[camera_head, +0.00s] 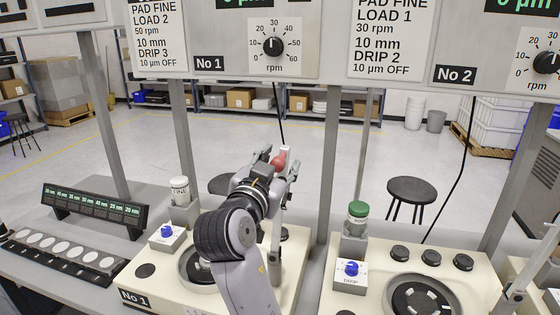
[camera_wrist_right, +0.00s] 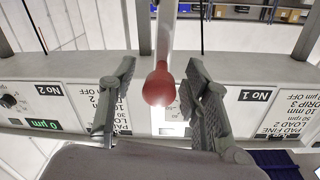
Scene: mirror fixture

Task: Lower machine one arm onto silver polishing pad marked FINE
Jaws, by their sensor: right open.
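Machine one (camera_head: 135,285) is the cream unit labelled No 1. Its grey arm (camera_head: 275,245) stands raised at the right side of the unit, with a red ball knob (camera_head: 279,161) near the top. My right gripper (camera_head: 276,168) is open at the knob. In the right wrist view, the red knob (camera_wrist_right: 159,86) sits between the two spread fingers, with gaps on both sides. The round polishing pad (camera_head: 189,268) is partly hidden behind my right forearm, and I cannot read a mark on it. My left gripper is not in view.
A white-capped bottle marked FINE (camera_head: 180,190) and a DRIP box with a blue knob (camera_head: 167,236) stand left of my arm. Machine No 2 (camera_head: 345,298) is to the right. Control panels (camera_head: 300,40) hang above. A dark stool (camera_head: 411,190) stands behind.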

